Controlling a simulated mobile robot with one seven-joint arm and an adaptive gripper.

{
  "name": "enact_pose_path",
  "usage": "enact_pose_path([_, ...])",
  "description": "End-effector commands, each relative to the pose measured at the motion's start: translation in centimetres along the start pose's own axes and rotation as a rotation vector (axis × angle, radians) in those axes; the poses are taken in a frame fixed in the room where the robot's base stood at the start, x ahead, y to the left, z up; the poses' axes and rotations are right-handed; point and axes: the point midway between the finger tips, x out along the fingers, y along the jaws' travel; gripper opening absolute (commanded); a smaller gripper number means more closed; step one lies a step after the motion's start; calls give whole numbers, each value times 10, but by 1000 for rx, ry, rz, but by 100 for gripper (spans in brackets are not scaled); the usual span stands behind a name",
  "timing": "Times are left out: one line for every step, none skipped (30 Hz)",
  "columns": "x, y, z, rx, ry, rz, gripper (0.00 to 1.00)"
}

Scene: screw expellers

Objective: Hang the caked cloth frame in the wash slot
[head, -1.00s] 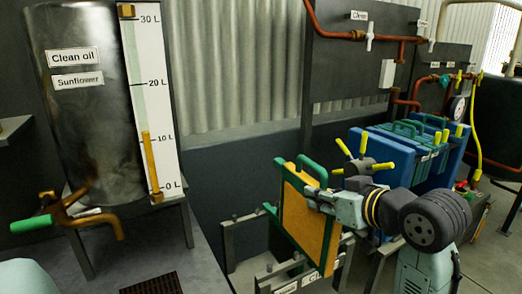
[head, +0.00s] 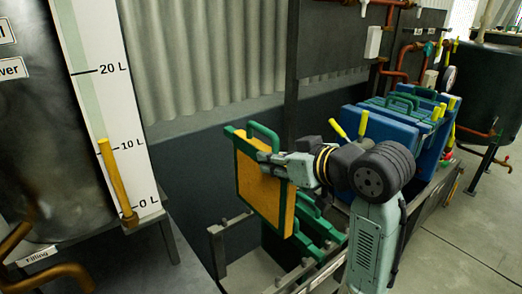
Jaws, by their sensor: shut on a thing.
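The caked cloth frame (head: 262,195) has a yellow-orange face, a green border and a green top handle. It hangs roughly upright, slightly tilted, in the middle of the head view. My gripper (head: 272,163) is shut on the frame near its upper right; its fingertips are partly hidden against it. Below and behind the frame stands a grey metal rack (head: 217,244) with posts. Other green frames with handles (head: 318,232) sit in it, to the right of the held frame. The held frame appears above the rack. I cannot tell which slot is the wash slot.
A steel oil tank (head: 35,140) with a level scale (head: 110,90) stands at left, a copper tap pipe (head: 45,272) below it. At right is a press with blue plates (head: 365,165) and green-handled frames. Dark walls stand behind the rack. Open floor (head: 480,230) lies far right.

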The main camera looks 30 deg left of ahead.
Motion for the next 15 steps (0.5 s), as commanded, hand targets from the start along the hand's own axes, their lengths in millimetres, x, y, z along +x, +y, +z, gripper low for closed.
enact_pose_path([0, 0, -1, 0, 2, 1, 0])
enact_pose_path([0, 0, -1, 0, 2, 1, 0])
enact_pose_path([0, 0, 0, 0, 2, 1, 0])
enact_pose_path([0, 0, 0, 0, 2, 1, 0])
enact_pose_path([0, 0, 1, 0, 2, 1, 0])
enact_pose_path([1, 0, 3, 0, 2, 1, 0])
enact_pose_path([2, 0, 4, 0, 2, 1, 0])
enact_pose_path([2, 0, 6, 0, 2, 1, 0])
enact_pose_path([4, 0, 9, 1, 2, 1, 0])
enact_pose_path([5, 0, 12, 1, 2, 1, 0])
enact_pose_path([6, 0, 15, 1, 2, 0, 0])
enact_pose_path([8, 0, 18, 1, 2, 0, 0])
enact_pose_path([9, 0, 21, 1, 2, 0, 0])
enact_pose_path([10, 0, 24, 1, 2, 0, 0])
enact_pose_path([12, 0, 28, 1, 2, 0, 0])
